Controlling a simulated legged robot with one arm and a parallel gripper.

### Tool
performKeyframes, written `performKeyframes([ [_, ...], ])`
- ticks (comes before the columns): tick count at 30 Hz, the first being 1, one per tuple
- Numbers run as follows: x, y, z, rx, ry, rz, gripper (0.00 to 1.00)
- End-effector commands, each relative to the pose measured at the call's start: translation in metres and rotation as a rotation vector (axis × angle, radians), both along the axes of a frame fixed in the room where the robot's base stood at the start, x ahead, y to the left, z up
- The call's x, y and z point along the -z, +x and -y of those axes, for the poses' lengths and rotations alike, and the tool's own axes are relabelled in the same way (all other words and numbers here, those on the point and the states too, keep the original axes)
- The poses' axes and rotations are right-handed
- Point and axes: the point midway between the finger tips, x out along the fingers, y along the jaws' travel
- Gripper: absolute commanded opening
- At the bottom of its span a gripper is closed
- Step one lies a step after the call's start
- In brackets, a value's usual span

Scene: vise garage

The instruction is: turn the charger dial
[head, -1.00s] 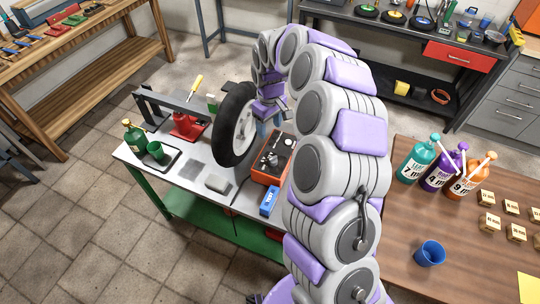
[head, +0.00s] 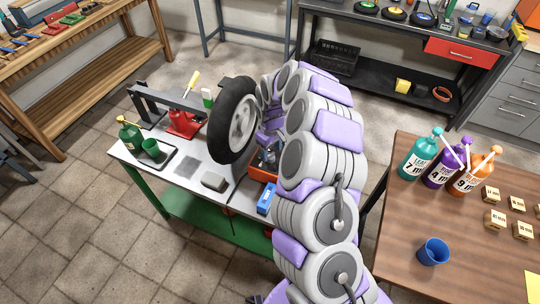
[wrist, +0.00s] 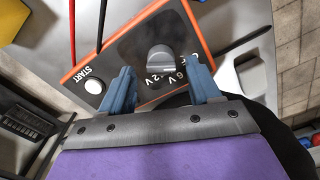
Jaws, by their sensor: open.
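The charger (wrist: 133,48) is an orange box with a dark face. The wrist view shows its grey dial (wrist: 160,59), with voltage marks below it, and a white button (wrist: 93,87) labelled START. My gripper (wrist: 163,82) is open, its two blue fingers apart just short of the dial. The dial lies between and beyond the fingertips, and nothing is held. In the head view the charger (head: 262,174) is on the workbench, partly hidden by my arm.
A wheel (head: 233,120) stands beside the charger on the grey-topped workbench (head: 225,178). A blue box (head: 265,199) lies in front of the charger. A red cable (wrist: 72,28) and a black cable (wrist: 101,22) run from the charger.

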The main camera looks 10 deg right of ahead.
Motion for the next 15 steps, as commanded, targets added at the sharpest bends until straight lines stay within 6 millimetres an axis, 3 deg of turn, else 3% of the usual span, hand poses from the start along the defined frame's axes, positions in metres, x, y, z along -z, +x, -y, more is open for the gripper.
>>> performKeyframes([
  [6,0.022,0.0,-0.003,0.001,-0.003,-0.001,0.62],
  [15,0.024,0.0,-0.003,0.001,-0.003,0.001,0.62],
])
